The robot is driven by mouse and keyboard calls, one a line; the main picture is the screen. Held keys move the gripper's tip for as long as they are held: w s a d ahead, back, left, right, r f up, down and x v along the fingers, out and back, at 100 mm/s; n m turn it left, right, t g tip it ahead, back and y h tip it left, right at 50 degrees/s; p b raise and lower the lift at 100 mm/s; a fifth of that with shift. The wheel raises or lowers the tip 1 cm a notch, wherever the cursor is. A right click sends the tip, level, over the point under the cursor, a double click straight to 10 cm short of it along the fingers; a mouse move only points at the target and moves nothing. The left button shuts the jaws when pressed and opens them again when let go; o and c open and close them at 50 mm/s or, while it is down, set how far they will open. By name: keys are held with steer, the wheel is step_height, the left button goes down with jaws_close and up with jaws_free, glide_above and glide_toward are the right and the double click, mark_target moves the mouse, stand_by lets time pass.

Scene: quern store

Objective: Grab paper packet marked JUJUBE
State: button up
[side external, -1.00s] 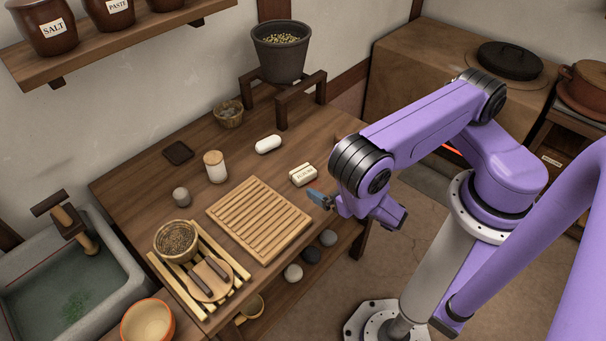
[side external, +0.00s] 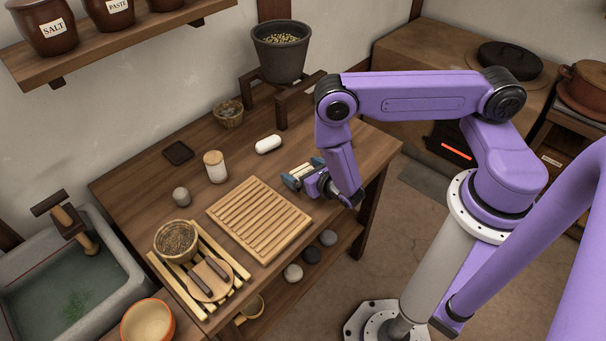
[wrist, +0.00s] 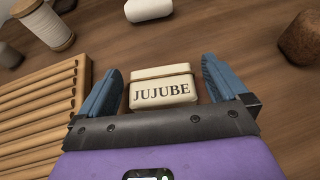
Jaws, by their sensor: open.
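The cream paper packet marked JUJUBE (wrist: 161,91) lies on the wooden table, its label readable in the wrist view. My gripper (wrist: 162,84) is open, with one blue finger on each side of the packet and a visible gap at both sides. In the side external view my gripper (side external: 303,174) is low at the table, right of the slatted board, and the packet (side external: 301,171) shows only partly between the fingers.
A slatted wooden board (side external: 258,221) lies close to the left of my gripper. A dark pot on a wooden stand (side external: 280,52) is behind. Bare tabletop (side external: 240,155) lies between.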

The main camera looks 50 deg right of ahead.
mark_target(301, 169)
steer(key=shift+w+d+f, duration=0.1)
steer(key=shift+w+f, duration=0.1)
steer(key=shift+w, duration=0.35)
steer(key=c, duration=1)
steer(key=shift+o, duration=0.2)
steer(key=shift+r, duration=0.1)
steer(key=shift+r, duration=0.45)
step_height(301, 169, up, 2)
steer(key=shift+r, duration=0.1)
steer(key=s+r, duration=0.9)
steer(key=s, duration=0.5)
steer(key=shift+d+r, duration=0.35)
steer(key=shift+d, duration=0.1)
